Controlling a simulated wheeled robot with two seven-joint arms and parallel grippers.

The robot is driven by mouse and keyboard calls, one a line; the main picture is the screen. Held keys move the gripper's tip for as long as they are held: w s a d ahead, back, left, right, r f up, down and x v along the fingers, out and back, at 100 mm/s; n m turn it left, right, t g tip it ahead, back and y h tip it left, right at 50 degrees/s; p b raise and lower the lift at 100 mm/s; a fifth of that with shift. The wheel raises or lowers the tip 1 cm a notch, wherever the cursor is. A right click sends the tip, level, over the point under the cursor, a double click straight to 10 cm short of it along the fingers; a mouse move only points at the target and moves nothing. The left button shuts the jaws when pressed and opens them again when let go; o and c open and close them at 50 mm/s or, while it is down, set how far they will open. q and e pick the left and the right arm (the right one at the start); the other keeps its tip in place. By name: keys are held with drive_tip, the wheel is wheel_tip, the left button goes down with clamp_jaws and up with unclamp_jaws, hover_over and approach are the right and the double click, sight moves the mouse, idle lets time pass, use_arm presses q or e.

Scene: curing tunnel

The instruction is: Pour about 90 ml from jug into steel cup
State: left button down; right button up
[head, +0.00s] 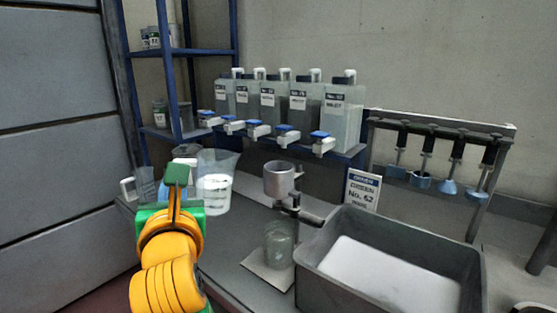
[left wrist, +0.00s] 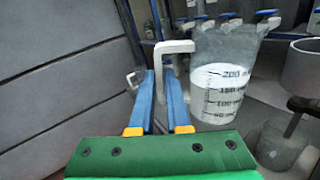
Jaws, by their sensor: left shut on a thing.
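The jug (head: 217,183) is clear, with white liquid up to about its 200 mark, and looks upright. In the left wrist view the jug (left wrist: 217,100) has its pale handle (left wrist: 174,48) towards me. My left gripper (left wrist: 160,92) is shut on that handle, which passes between its blue fingers. In the head view my left gripper (head: 181,178) hides part of the jug's left side. The steel cup (head: 279,182) is held on a stand right of the jug, and also shows at the right edge of the left wrist view (left wrist: 301,68). My right gripper is not in view.
A glass beaker (head: 279,245) stands below the steel cup. A grey tub (head: 390,222) with white contents is at the right. Several tapped containers (head: 340,115) line the back shelf. Another clear vessel (head: 146,184) stands left of my gripper. A sign (head: 362,189) stands behind the tub.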

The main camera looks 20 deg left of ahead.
sight(187, 161)
use_arm(q)
drive_tip(key=r+m+p, duration=0.1)
drive_tip(key=w+d+r+m+p, duration=0.1)
drive_tip(key=d+r+m+p, duration=0.1)
drive_tip(key=r+m+p, duration=0.1)
drive_tip(key=shift+w+d+r, duration=0.1)
drive_tip(key=shift+w, duration=0.3)
drive_tip(key=shift+w+d+r+m+p, duration=0.55)
drive_tip(key=shift+d+r+m+p, duration=0.15)
drive_tip(key=shift+r+m+p, duration=0.3)
drive_tip(key=shift+w+d+r+m+p, duration=0.15)
drive_tip(key=shift+d+r+m+p, duration=0.05)
drive_tip(key=shift+r+m+p, duration=0.25)
drive_tip(key=shift+w+d+r+m+p, duration=0.15)
drive_tip(key=shift+d+r+m+p, duration=0.15)
drive_tip(key=shift+p, duration=0.25)
drive_tip(key=shift+w+d+r+m+p, duration=0.15)
drive_tip(key=shift+w+r+m+p, duration=0.05)
drive_tip(key=shift+r+m+p, duration=0.35)
drive_tip(key=shift+w+d+r+m+p, duration=0.2)
drive_tip(key=shift+r+m+p, duration=0.2)
drive_tip(key=shift+m+p, duration=0.2)
drive_tip(key=shift+w+d+r+m+p, duration=0.15)
drive_tip(key=shift+r+m+p, duration=0.35)
drive_tip(key=shift+p, duration=0.05)
drive_tip(key=shift+w+d+r+m+p, duration=0.2)
drive_tip(key=shift+d+r+m+p, duration=0.05)
drive_tip(key=shift+m+p, duration=0.05)
drive_tip(key=shift+w+d, duration=0.25)
drive_tip(key=shift+d, duration=0.05)
